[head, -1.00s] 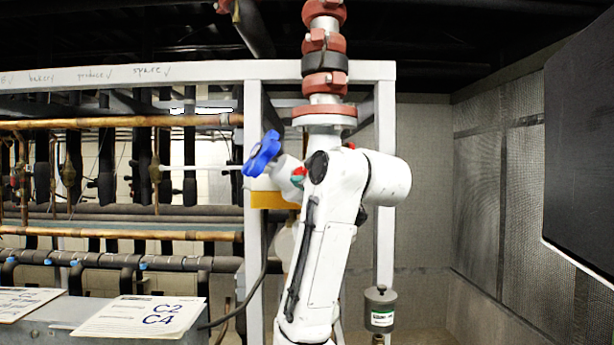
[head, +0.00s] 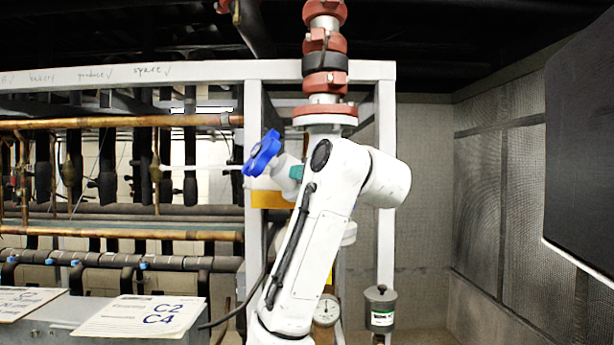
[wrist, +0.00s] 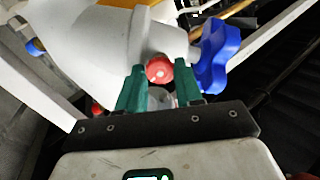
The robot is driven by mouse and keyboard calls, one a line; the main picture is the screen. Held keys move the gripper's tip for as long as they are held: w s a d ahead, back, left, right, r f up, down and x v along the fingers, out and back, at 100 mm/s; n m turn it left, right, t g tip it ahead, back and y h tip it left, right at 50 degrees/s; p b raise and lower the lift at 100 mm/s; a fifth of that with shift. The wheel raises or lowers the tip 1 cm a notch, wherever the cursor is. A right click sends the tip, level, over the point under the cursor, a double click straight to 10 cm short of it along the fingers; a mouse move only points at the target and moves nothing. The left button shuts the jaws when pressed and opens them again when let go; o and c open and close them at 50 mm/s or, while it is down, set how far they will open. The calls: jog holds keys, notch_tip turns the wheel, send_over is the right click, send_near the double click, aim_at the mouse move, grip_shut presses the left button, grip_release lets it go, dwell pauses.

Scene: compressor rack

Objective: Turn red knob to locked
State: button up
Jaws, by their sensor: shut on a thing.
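The red knob (wrist: 160,68) is small and round and sits on the side of a white valve body (wrist: 125,45) in the wrist view. My gripper (wrist: 159,77) has green fingers, one on each side of the knob, and is shut on it. The knob's locked mark cannot be seen. In the head view my arm hides the knob, and only a bit of green finger (head: 296,172) shows beside the valve.
A blue handwheel (wrist: 216,55) sticks out close to the right finger; it also shows in the head view (head: 262,154). A white frame post (head: 254,110) and red-flanged pipe (head: 325,84) stand close by. A gauge (head: 326,310) and grey canister (head: 380,308) are lower down.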

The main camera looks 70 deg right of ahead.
jog(key=shift+m, duration=2.1)
jog(key=o, duration=1)
jog(key=shift+o, duration=0.2)
jog(key=v, duration=1)
jog(key=shift+s+a, duration=0.25)
